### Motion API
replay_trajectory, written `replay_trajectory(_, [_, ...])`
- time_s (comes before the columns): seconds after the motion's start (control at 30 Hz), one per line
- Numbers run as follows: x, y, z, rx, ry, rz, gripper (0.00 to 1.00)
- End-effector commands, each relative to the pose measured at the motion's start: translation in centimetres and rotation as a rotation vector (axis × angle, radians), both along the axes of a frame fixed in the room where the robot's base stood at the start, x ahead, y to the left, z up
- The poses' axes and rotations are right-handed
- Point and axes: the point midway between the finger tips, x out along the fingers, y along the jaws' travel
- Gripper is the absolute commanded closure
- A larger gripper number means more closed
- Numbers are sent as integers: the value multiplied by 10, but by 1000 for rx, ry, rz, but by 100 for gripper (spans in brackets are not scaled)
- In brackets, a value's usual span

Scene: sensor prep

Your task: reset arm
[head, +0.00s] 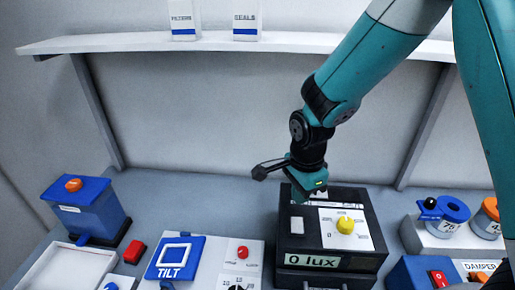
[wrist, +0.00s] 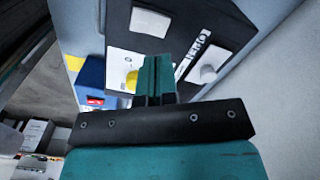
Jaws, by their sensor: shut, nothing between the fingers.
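My gripper (head: 306,186) is above the back left part of a black box with a "0 lux" display. It is shut and empty, with its teal fingers together in the wrist view (wrist: 152,75). The black box (head: 295,243) has a yellow knob (head: 345,225) on a white dial plate and a white button at its left. The knob shows left of my fingers in the wrist view (wrist: 131,80). I cannot tell whether my fingertips touch the box.
A blue TILT plate (head: 172,262), a panel with a red knob (head: 242,252), and a blue box with an orange knob (head: 85,208) stand to the left. A holder with blue and orange rings (head: 440,240) stands right. A shelf (head: 120,42) with two white boxes runs along the back wall.

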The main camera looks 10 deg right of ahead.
Motion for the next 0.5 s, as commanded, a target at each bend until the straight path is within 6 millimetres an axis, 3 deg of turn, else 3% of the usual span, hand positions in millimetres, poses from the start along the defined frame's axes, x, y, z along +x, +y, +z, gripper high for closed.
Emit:
replay_trajectory(0.17, [-11, 7, 8, 42, -14, 162, 100])
replay_trajectory(0.27, [-33, 17, 22, 103, -42, 437, 100])
replay_trajectory(0.5, [-118, 39, 52, 226, -197, 1309, 100])
